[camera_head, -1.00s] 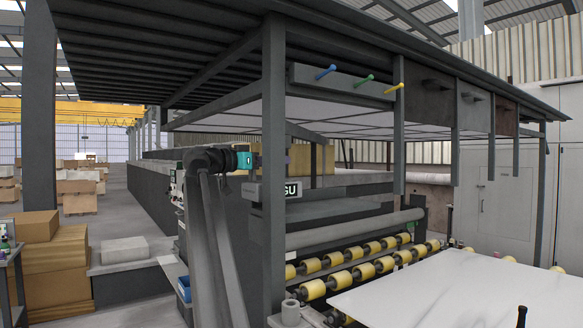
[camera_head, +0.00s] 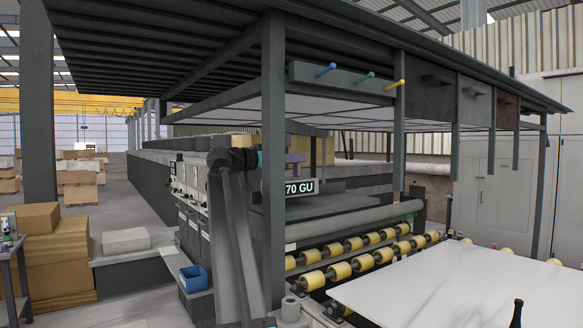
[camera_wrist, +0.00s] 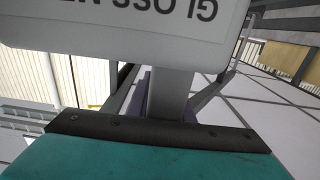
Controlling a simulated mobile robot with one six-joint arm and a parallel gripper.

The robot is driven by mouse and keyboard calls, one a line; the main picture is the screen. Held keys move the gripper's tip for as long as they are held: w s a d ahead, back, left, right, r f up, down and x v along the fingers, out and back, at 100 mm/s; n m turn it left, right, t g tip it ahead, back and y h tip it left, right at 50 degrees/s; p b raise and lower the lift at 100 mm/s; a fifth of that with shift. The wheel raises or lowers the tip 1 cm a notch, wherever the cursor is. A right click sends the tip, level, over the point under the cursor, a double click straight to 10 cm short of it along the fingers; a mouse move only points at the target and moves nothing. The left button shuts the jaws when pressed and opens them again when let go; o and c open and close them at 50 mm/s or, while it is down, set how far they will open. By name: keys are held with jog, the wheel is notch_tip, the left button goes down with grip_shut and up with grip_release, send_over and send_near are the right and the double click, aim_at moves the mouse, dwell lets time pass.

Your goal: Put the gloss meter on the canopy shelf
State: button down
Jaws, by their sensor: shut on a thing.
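The gloss meter (camera_head: 300,187) is a pale box with a dark "70 GU" display, partly hidden behind the front post in the head view. In the wrist view its pale body (camera_wrist: 120,30) fills the top with upside-down lettering. My gripper (camera_head: 293,158) is shut on its upright grey stem, with the body hanging below. The wrist view shows one teal jaw and a purple part behind the stem (camera_wrist: 170,92). A dark canopy (camera_head: 150,60) spans overhead, with a pale gridded panel (camera_head: 330,112) below its roof. I cannot tell which surface is the canopy shelf.
The front post (camera_head: 274,230) stands close to my arm. Yellow rollers (camera_head: 340,270) and a white slab (camera_head: 450,290) lie below. A blue bin (camera_head: 193,279) is at left.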

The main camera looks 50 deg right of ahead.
aim_at(295, 167)
notch_tip(295, 167, down, 2)
jog(key=shift+a+f+p, duration=0.15)
jog(key=shift+p, duration=0.55)
jog(key=shift+f, duration=0.4)
jog(key=shift+f, duration=0.1)
jog(key=c, duration=1.6)
grip_release()
jog(key=shift+o, duration=0.2)
jog(key=shift+w+a, duration=0.15)
jog(key=shift+a, duration=0.1)
jog(key=b+v, duration=0.4)
jog(key=v, duration=0.7)
jog(key=shift+a, duration=0.15)
